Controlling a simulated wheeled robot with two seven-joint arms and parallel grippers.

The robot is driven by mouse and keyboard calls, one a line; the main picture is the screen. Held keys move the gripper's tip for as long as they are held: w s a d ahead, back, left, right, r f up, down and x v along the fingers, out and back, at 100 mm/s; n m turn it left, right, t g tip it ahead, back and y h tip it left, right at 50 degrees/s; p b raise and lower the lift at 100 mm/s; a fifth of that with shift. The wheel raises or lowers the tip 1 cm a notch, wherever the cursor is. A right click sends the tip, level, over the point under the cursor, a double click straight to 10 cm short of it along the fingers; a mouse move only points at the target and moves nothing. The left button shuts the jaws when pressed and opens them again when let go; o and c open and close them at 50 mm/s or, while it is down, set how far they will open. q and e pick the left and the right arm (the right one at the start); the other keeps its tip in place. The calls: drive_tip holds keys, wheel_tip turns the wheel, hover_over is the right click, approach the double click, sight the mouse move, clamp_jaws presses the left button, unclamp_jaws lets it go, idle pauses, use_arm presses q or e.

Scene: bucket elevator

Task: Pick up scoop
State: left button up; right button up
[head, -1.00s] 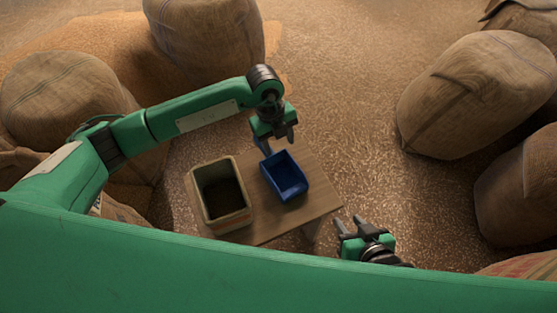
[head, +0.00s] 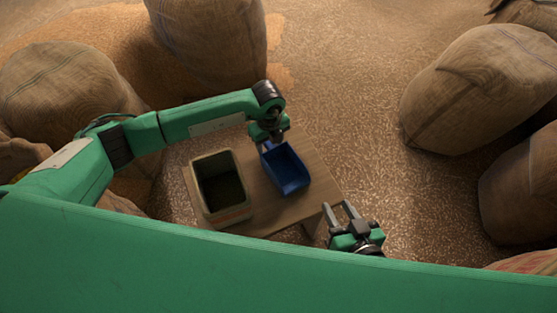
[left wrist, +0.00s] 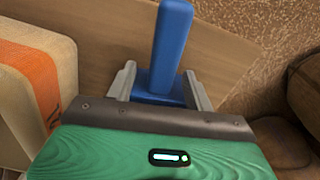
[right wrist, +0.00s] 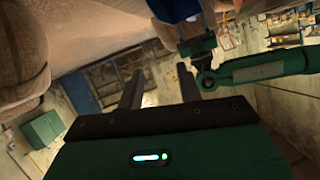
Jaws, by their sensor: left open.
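The blue scoop (head: 287,170) rests on the small wooden table, its open tray facing up. Its handle (left wrist: 172,40) shows in the left wrist view. My left gripper (head: 266,144) is at the handle end of the scoop, and its fingertips are mostly hidden in the head view. In the left wrist view my left gripper (left wrist: 160,75) is open, with one finger on each side of the handle; I cannot tell whether they touch it. My right gripper (head: 339,209) is open and empty near the table's right corner. Its spread fingers also show in the right wrist view (right wrist: 158,85).
A tan open-topped bin (head: 248,210) with a dark inside stands left of the scoop on the wooden table (head: 315,190). Large burlap sacks (head: 475,90) stand at right, and others (head: 70,80) at left. The grain-strewn floor (head: 345,90) between them is clear.

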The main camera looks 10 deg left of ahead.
use_arm(q)
drive_tip(key=shift+f, duration=1.5)
use_arm(e)
drive_tip(key=shift+a+r+t+y, duration=0.2)
drive_tip(key=shift+a+t+y, duration=0.1)
drive_tip(key=shift+a+t, duration=0.2)
use_arm(q)
drive_tip(key=shift+c, duration=0.2)
clamp_jaws()
drive_tip(key=shift+r, duration=0.2)
